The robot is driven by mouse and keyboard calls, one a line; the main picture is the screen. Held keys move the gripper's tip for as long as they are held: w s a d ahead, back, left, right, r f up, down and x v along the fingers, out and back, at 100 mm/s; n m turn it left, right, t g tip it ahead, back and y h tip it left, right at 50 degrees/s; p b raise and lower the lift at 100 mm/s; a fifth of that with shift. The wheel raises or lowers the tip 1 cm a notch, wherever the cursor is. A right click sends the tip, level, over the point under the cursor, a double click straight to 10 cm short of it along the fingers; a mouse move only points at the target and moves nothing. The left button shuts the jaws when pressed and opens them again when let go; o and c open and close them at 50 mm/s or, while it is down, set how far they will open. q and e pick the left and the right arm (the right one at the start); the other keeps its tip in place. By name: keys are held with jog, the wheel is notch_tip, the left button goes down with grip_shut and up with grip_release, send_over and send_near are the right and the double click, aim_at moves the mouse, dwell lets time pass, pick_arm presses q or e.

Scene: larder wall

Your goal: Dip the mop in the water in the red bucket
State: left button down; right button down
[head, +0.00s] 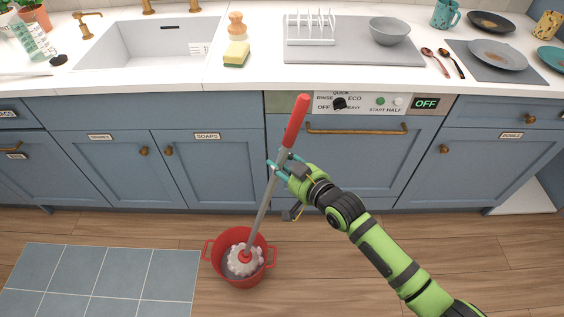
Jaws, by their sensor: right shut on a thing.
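The mop has a grey handle (264,207) with a red grip at the top and a white, fluffy head (243,262). It leans with its top to the right. My right gripper (279,168) is shut around the handle just below the red grip. The red bucket (271,272) stands on the wooden floor, with a handle on each side. The mop head is inside the bucket's rim. I cannot tell the water level or how deep the head is. My left gripper is not in view.
Blue cabinets and a dishwasher (360,155) stand behind the bucket. The counter holds a sink (150,45), a sponge (236,54), a drying mat (350,58) and dishes. Blue-grey tiles (100,285) lie left of the bucket. The wooden floor right of it is clear.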

notch_tip(320, 180, up, 24)
jog(key=p, duration=2.2)
jog(key=shift+f, duration=0.25)
